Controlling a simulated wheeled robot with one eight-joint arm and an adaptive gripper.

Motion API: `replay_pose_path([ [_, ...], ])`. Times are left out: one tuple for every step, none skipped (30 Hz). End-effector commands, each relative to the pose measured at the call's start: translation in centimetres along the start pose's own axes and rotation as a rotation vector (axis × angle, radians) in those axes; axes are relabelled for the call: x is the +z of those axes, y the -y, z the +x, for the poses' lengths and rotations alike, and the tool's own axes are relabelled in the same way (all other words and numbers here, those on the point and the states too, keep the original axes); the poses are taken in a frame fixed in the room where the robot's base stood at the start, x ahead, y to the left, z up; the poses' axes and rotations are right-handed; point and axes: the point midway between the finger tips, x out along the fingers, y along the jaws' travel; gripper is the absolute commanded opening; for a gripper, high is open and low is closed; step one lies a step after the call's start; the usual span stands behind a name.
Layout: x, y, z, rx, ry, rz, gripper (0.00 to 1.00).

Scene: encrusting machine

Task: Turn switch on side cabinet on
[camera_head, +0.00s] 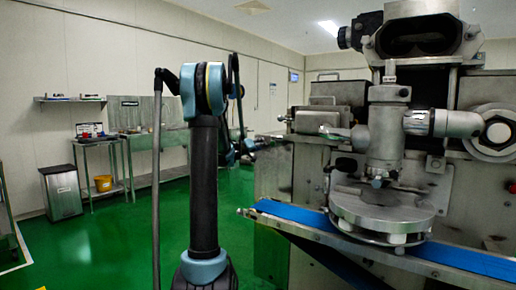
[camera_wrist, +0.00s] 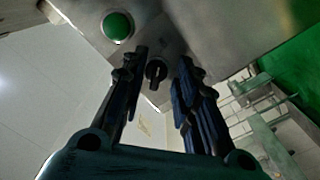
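A black rotary switch (camera_wrist: 155,72) sits on the grey metal panel (camera_wrist: 165,38) of the side cabinet in the wrist view. Its knob shows between the two dark fingers of my gripper (camera_wrist: 163,57). My gripper is open, with one finger on each side of the switch and a visible gap to it. I cannot tell how deep the fingertips are relative to the knob.
A round green button (camera_wrist: 118,26) is on the same panel, close to the left fingertip. The encrusting machine (camera_head: 385,160) with its blue conveyor belt (camera_head: 300,214) stands at the right. A bin (camera_head: 61,191) and tables (camera_head: 97,150) are at the left wall. Green floor (camera_head: 110,240) is clear.

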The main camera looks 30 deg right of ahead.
Motion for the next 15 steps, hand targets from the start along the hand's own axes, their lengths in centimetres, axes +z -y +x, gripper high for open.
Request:
replay_pose_path([
  [0.0,0.0,0.0,0.000,0.000,0.000,0.28],
  [0.0,0.0,0.0,0.001,0.000,-0.001,0.28],
  [0.0,-0.1,0.0,0.001,0.000,-0.001,0.28],
  [0.0,-0.1,0.0,0.001,0.000,-0.001,0.28],
  [0.0,-0.1,0.0,0.001,0.000,-0.001,0.28],
  [0.0,-0.1,-0.1,0.001,0.000,-0.001,0.28],
  [0.0,-0.1,-0.2,0.001,0.000,-0.001,0.28],
  [0.0,-0.1,-0.3,0.001,0.000,-0.001,0.28],
  [0.0,-0.1,-0.6,0.000,-0.001,-0.001,0.28],
  [-0.1,0.0,-0.9,0.000,-0.001,-0.001,0.28],
  [-0.1,0.0,-1.2,0.000,-0.001,-0.001,0.28],
  [-0.1,0.0,-1.8,0.000,-0.001,-0.002,0.28],
  [-0.1,0.0,-2.2,0.000,-0.001,-0.002,0.28],
  [0.0,0.0,-2.8,0.000,-0.001,-0.002,0.28],
  [0.0,0.0,-3.5,-0.001,-0.001,-0.002,0.28],
])
